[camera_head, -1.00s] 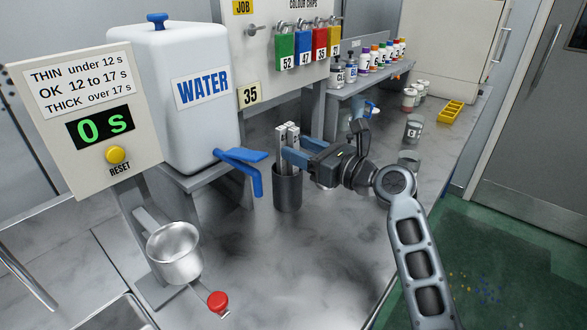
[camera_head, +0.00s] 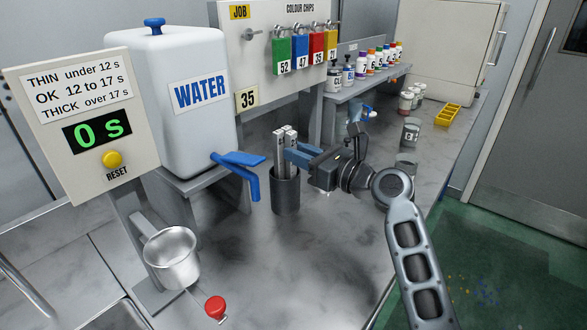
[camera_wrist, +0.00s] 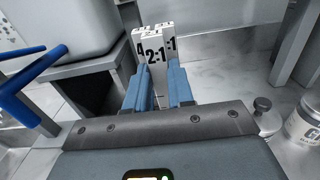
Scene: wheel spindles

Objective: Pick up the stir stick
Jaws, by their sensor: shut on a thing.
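Several flat grey-white sticks (camera_head: 281,142) stand upright in a dark cylindrical holder (camera_head: 286,192) on the counter. In the wrist view the stick (camera_wrist: 155,58) marked "2:1" is between my blue fingers, with other marked sticks close beside and behind it. My gripper (camera_head: 291,154) reaches in from the right at the sticks' upper part, just above the holder's rim. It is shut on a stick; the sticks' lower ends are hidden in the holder.
A white water tank (camera_head: 190,125) with a blue tap (camera_head: 240,165) stands left of the holder. A metal cup (camera_head: 170,258) and red knob (camera_head: 215,306) are at front left. Grey cans (camera_head: 411,130) and a yellow tray (camera_head: 447,114) stand at right. The front counter is clear.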

